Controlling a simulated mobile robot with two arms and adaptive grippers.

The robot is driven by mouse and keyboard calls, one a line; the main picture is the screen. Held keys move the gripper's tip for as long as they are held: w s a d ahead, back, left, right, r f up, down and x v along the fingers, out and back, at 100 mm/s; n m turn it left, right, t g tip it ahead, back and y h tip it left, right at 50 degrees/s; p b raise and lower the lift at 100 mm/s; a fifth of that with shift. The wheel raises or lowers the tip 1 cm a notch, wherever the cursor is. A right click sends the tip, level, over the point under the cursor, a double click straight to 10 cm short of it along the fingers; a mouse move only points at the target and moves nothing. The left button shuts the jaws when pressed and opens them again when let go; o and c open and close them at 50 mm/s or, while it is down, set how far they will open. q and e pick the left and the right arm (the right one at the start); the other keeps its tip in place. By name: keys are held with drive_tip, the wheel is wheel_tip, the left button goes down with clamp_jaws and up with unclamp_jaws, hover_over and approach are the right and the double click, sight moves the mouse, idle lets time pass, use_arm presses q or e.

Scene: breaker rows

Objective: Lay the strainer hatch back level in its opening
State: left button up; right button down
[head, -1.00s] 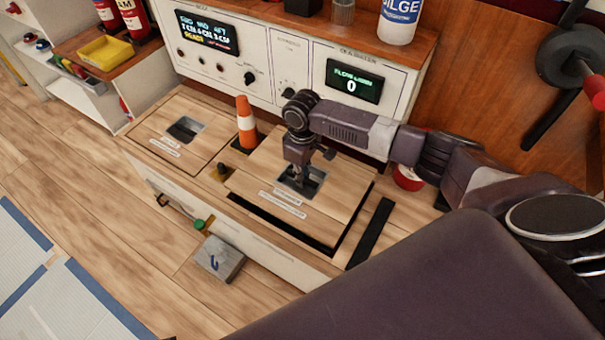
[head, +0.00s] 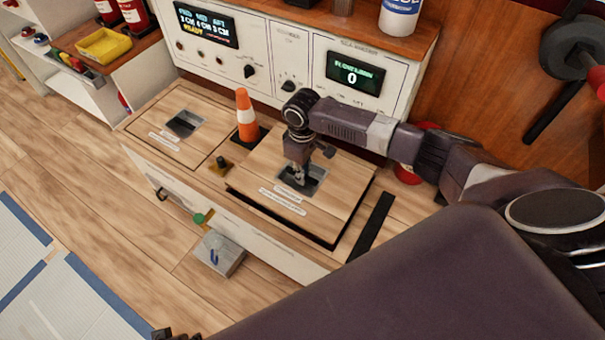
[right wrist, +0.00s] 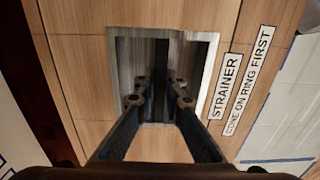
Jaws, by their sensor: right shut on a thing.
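The strainer hatch (head: 262,173) is a square wooden panel with a label and a recessed metal pull cup. In the head view it sits over its opening with a dark gap along its near edge, so it looks slightly raised there. My right gripper (head: 299,178) reaches down into the cup from above. In the right wrist view its fingers (right wrist: 160,100) are inside the cup (right wrist: 205,62), shut on the pull, which they largely hide. The label (right wrist: 226,90) reads STRAINER. Small dark parts at the head view's bottom edge may be my left gripper (head: 177,334).
A second hatch (head: 160,132) lies to the left. A panel with displays (head: 355,78) rises behind.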

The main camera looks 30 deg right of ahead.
use_arm(q)
drive_tip(key=shift+f, duration=0.1)
use_arm(e)
drive_tip(key=shift+w+r, duration=0.1)
drive_tip(key=shift+r, duration=0.05)
use_arm(q)
drive_tip(key=shift+s+f, duration=0.1)
drive_tip(key=shift+f, duration=0.25)
drive_tip(key=shift+f, duration=0.1)
drive_tip(key=shift+f, duration=0.25)
drive_tip(key=shift+s, duration=0.1)
use_arm(e)
drive_tip(key=shift+p, duration=0.3)
use_arm(q)
drive_tip(key=shift+s+f, duration=0.1)
drive_tip(key=shift+f, duration=0.25)
